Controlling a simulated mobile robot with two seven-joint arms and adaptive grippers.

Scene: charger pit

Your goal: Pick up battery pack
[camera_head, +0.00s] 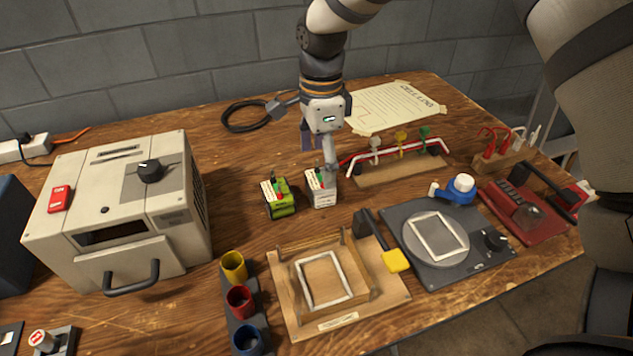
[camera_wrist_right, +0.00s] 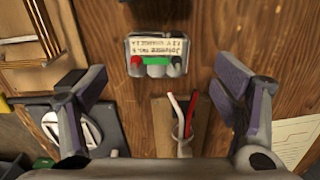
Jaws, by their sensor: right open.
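Two small battery packs stand side by side in the middle of the wooden table. In the right wrist view a pale battery pack (camera_wrist_right: 157,50) shows from above, with a printed label, a green strip and red and black terminals. My right gripper (camera_head: 322,158) is above and just behind the white pack in the head view. Its fingers are spread wide and empty in the right wrist view (camera_wrist_right: 160,80), with the pack beyond them. My left gripper is not in view.
A beige machine (camera_head: 178,228) with a handled drawer stands at left. Coloured cups (camera_head: 239,298) and a wooden frame board (camera_head: 285,312) are in front. A cable rack (camera_head: 400,166) is close behind right; a black scale-like plate (camera_head: 405,218) lies right. Bare wood surrounds the packs narrowly.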

